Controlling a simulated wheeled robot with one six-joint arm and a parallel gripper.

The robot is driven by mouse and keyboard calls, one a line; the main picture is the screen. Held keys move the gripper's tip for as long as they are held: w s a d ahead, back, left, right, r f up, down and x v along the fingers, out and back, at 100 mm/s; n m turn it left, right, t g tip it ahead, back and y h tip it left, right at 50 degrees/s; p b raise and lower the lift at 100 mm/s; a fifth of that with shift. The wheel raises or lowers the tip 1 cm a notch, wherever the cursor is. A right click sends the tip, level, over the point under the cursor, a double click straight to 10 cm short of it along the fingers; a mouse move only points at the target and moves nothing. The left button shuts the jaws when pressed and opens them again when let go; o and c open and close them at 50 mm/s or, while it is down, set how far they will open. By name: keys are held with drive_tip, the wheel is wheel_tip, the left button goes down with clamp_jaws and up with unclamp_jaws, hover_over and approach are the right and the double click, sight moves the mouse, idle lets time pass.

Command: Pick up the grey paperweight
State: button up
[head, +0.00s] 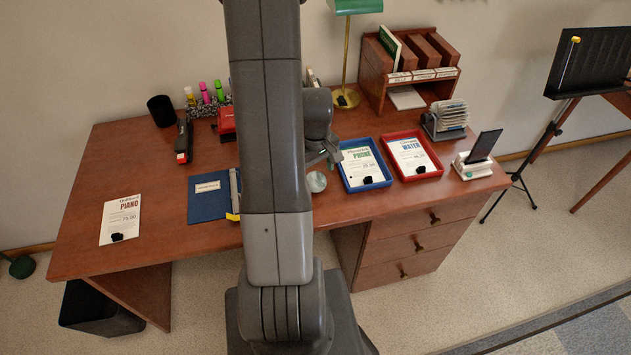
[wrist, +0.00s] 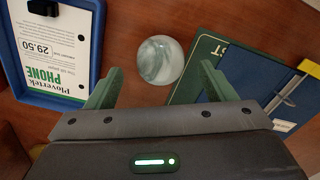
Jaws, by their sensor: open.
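The grey paperweight (wrist: 158,61) is a round glass ball with grey and white swirls, resting on the brown desk. In the head view the paperweight (head: 316,182) shows just right of my arm, partly hidden by it. My gripper (wrist: 162,76) is open and empty, and the ball appears between and ahead of its two green fingers in the wrist view. In the head view my gripper (head: 327,158) hangs above and behind the ball, partly hidden by my arm. I cannot tell the exact gap between fingers and ball.
A blue tray (head: 387,182) with a PHONE sheet stands close right of the ball, a red tray (head: 440,172) beyond it. A blue folder (head: 206,212) lies to the left. A green lamp (head: 355,6) and a wooden file rack (head: 373,79) stand behind.

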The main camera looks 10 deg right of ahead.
sight(316, 176)
drive_tip(key=shift+f, duration=1.9)
drive_tip(key=c, duration=1.2)
drive_tip(key=shift+r, duration=0.15)
